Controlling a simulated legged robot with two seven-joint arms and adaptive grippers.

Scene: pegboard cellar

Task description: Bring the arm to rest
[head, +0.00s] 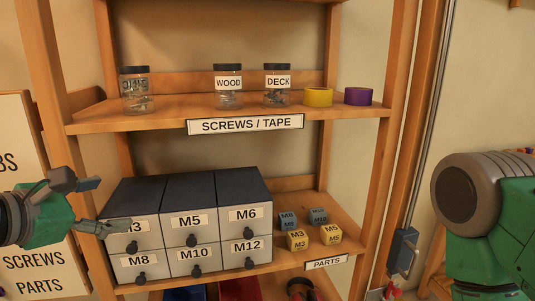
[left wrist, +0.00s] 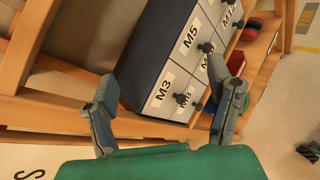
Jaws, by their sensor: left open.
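My left gripper (head: 100,205) comes in from the left in the head view. Its two fingers are spread and hold nothing. One finger overlaps the M3 drawer front in the picture; I cannot tell whether it touches. In the left wrist view the open fingers (left wrist: 170,80) stand on either side of the view of the grey drawer cabinet. The drawer cabinet (head: 190,188) has drawers labelled M3, M5, M6, M8, M10 and M12, all looking shut. Part of my right arm (head: 495,220) shows at the right edge; its gripper is out of view.
The upper shelf (head: 160,116) holds jars, including WOOD (head: 228,86) and DECK (head: 277,84), plus yellow (head: 318,97) and purple (head: 358,96) tape. Small labelled boxes (head: 308,228) sit right of the cabinet. A wooden post (head: 50,60) and a labelled board (head: 30,262) stand near my left gripper.

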